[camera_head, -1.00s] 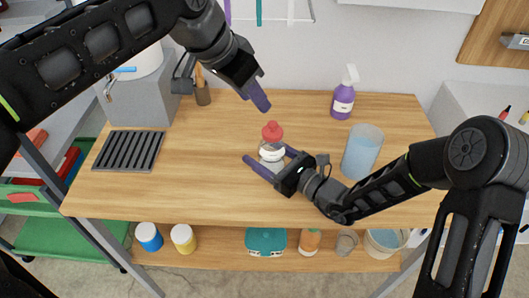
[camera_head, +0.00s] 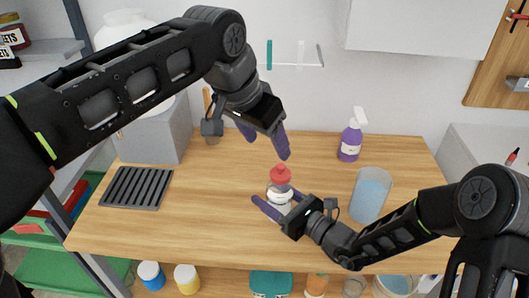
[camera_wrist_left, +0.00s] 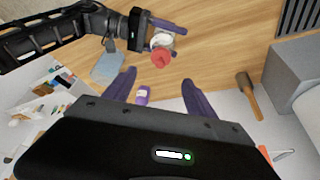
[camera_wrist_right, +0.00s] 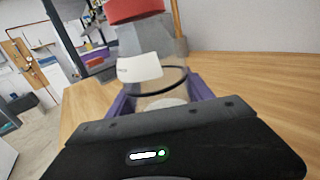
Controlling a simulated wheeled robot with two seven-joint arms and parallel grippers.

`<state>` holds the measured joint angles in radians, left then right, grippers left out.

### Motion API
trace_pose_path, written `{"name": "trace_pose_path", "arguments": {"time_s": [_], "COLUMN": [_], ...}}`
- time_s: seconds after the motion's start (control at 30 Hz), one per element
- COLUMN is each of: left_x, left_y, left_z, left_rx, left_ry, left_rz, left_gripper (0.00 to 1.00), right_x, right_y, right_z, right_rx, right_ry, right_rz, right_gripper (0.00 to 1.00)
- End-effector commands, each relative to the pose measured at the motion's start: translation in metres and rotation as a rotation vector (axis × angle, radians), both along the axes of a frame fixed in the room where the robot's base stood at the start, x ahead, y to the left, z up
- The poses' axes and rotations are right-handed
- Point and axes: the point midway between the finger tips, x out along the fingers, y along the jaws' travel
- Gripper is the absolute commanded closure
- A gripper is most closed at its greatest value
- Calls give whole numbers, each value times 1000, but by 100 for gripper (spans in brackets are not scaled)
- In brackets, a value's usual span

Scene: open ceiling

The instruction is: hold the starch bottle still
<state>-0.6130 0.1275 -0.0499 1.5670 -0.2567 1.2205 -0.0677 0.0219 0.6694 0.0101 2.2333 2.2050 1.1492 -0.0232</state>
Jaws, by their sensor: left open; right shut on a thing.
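The starch bottle (camera_head: 280,188) is a clear bottle with a red cap and a white label, upright on the wooden table. My right gripper (camera_head: 280,208) is shut on its lower body, one purple finger on each side. In the right wrist view the bottle (camera_wrist_right: 140,68) stands between the fingers, its red cap cut off by the top edge. My left gripper (camera_head: 268,146) is open and empty, above and just behind the red cap. In the left wrist view the bottle's red cap (camera_wrist_left: 161,58) lies beyond the open fingers (camera_wrist_left: 160,90), apart from them.
A clear bluish beaker (camera_head: 370,195) stands right of the bottle, close to my right arm. A purple spray bottle (camera_head: 350,143) is at the back right. A black slotted rack (camera_head: 136,187) and a grey box (camera_head: 158,136) are at the left. The table's front left is clear.

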Motion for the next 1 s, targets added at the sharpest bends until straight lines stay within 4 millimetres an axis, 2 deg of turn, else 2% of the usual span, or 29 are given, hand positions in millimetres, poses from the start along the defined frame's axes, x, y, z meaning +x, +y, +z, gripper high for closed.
{"name": "trace_pose_path", "arguments": {"time_s": [0.13, 0.57, 0.77, 1.0], "left_x": [-1, 0, 7, 21], "left_y": [-2, -3, -8, -17], "left_z": [1, -5, -26, -67], "left_rx": [17, 19, 19, 20], "left_ry": [18, 20, 21, 22], "left_rz": [62, 63, 62, 62], "left_gripper": [30, 30, 30, 30], "right_x": [0, 0, 0, 0], "right_y": [0, 0, 0, 0], "right_z": [0, 0, 0, 0], "right_rx": [0, 0, 0, 0], "right_ry": [0, 0, 0, 0], "right_rz": [0, 0, 0, 0], "right_gripper": [84, 84, 84, 84]}}
